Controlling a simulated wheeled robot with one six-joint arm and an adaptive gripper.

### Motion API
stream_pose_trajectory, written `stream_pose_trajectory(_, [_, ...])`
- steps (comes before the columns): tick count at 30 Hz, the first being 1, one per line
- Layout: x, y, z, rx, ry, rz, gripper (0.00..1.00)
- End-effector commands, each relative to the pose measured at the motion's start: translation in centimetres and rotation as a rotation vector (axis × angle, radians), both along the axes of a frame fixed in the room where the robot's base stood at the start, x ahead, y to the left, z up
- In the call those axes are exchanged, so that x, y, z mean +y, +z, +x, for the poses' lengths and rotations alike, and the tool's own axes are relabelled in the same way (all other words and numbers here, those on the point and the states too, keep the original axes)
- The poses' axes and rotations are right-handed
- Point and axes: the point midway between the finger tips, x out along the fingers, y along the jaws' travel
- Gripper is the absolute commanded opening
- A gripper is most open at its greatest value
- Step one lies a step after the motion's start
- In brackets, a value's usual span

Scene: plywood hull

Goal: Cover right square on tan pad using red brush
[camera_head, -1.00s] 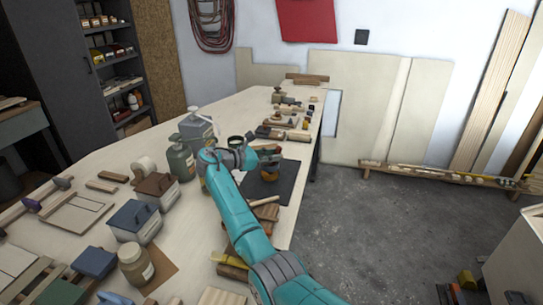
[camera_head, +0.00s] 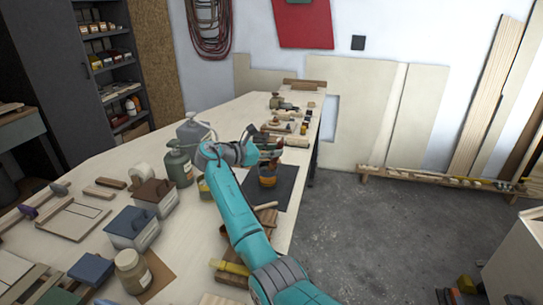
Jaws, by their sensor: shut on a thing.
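A light tan board (camera_head: 68,217) with lined squares lies at the left of the bench; I cannot tell for certain that it is the tan pad. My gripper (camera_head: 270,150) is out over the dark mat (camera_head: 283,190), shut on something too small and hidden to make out. Just below the jaws is an orange, yellow and dark cup-like thing (camera_head: 267,180); I cannot tell whether it touches the jaws or the mat. I cannot pick out a red brush.
Several bottles and boxes crowd the bench left of my arm: a green bottle (camera_head: 178,163), a brown-lidded box (camera_head: 154,196), a blue-lidded box (camera_head: 132,228) and a jar (camera_head: 132,270). Small tools stand beyond the mat. The bench's right edge is close to the mat.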

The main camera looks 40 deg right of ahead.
Motion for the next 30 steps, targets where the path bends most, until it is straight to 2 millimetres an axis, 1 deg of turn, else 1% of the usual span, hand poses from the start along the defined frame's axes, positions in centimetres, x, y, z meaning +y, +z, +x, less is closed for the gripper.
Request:
stream_pose_trajectory(15, [-0.7, 3.3, -0.8, -0.002, -0.001, 0.0, 0.0])
stream_pose_trajectory(20, [-0.7, 3.8, -1.0, 0.0, -0.001, 0.0, 0.0])
stream_pose_trajectory(30, [-0.7, 3.8, -0.9, 0.0, 0.0, 0.0, 0.0])
